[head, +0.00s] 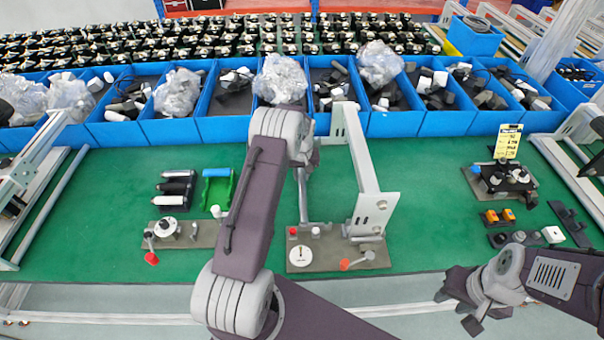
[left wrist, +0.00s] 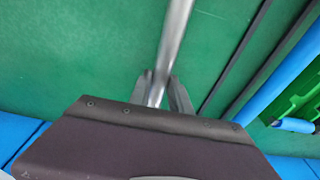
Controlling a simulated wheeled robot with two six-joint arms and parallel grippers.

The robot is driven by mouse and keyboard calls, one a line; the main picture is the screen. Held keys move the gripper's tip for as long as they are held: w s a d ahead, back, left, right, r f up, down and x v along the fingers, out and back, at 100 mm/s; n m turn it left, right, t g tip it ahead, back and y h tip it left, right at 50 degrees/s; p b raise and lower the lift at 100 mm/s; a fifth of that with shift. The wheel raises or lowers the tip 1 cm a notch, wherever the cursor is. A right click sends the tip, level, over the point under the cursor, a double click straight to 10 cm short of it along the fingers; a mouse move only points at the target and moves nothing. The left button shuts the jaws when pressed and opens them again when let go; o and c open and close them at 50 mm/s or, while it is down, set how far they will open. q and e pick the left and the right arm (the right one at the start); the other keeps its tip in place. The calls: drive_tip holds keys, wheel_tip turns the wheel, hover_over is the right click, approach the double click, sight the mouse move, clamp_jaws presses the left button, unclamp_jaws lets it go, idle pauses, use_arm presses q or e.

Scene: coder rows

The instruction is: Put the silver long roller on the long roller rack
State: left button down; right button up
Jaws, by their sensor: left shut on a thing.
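My left gripper (head: 303,165) is over the middle of the green table, partly hidden by its own arm. In the left wrist view its fingers (left wrist: 163,92) are shut on the silver long roller (left wrist: 174,40), a shiny grey rod reaching up out of the frame. In the head view the roller (head: 303,200) shows as a grey bar beside a white upright frame. I cannot tell for sure which fixture is the long roller rack; a small black rack (head: 175,188) with dark and silver cylinders lies left of my arm. My right gripper (head: 466,305) is open and empty beyond the table's front edge.
Blue bins (head: 165,128) of parts line the table's back. The white frame (head: 366,165) stands on a grey base right of my left gripper. A green tray (head: 217,188) lies left of my arm. Green table (head: 420,200) is clear right of the frame.

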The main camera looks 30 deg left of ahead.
sight(301, 174)
use_arm(q)
drive_tip(key=shift+r+p, duration=1.55)
drive_tip(key=shift+r, duration=0.75)
